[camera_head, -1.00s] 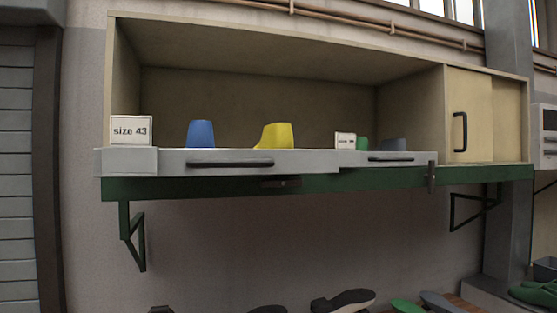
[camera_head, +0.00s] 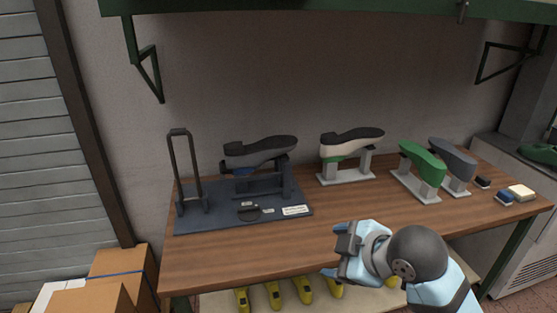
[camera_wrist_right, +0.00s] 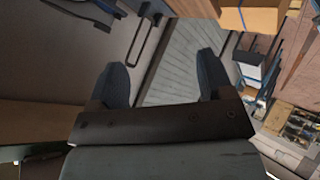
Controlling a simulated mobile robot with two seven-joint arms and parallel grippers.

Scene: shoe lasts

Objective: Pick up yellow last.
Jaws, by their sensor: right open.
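The yellow last in the upper drawer is not in either view now. Several yellow shoe-shaped pieces, one of them a yellow piece (camera_head: 275,294), show partly under the workbench, cut off by its edge and the picture's bottom. My left gripper is not in view.
The wooden workbench (camera_head: 300,248) carries a dark stand (camera_head: 185,180), a grey last (camera_head: 260,152), a white and black last (camera_head: 350,142), a green last (camera_head: 424,160) and a blue-grey last (camera_head: 453,158). Cardboard boxes (camera_head: 122,270) stand at left. A green shelf edge (camera_head: 300,8) runs overhead.

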